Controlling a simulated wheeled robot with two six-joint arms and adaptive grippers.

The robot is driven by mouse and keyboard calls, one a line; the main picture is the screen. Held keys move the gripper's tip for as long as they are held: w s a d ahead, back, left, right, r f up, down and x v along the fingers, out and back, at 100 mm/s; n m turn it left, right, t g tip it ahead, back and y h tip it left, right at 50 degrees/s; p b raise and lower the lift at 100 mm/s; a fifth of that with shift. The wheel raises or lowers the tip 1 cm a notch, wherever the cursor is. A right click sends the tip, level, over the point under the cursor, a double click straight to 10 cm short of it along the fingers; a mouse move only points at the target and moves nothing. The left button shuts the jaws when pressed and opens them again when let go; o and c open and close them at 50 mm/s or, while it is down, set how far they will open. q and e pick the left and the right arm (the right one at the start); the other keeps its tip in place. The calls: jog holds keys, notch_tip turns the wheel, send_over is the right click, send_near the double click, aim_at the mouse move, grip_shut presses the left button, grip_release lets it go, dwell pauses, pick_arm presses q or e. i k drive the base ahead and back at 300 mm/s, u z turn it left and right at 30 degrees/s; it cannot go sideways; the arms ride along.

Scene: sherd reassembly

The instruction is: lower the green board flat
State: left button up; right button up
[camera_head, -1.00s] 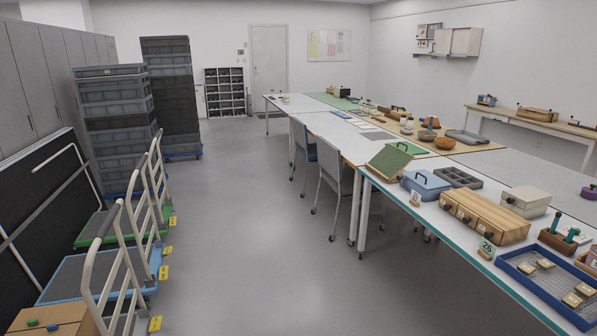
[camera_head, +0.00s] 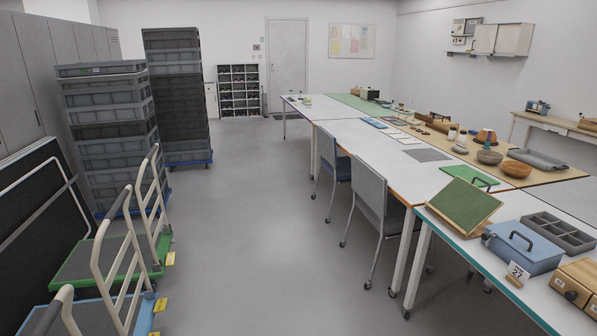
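The green board (camera_head: 462,205) with a wooden edge stands tilted on the near white table, at the right of the head view. Its face slopes toward the aisle and its far edge is raised. A dark handle or loop shows just behind its raised edge. A flat green mat (camera_head: 468,178) lies on the table behind it. Neither of my grippers is in view.
A blue box with a black handle (camera_head: 523,247) and a grey compartment tray (camera_head: 556,233) stand right of the board. Two chairs (camera_head: 370,190) are at the table's aisle side. Carts (camera_head: 105,250) line the left. The grey floor between is clear.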

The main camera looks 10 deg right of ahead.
aim_at(465, 206)
jog(key=z, duration=0.15)
jog(key=i, duration=1.15)
jog(key=z, duration=1.05)
jog(key=i, duration=0.85)
jog(key=z, duration=0.85)
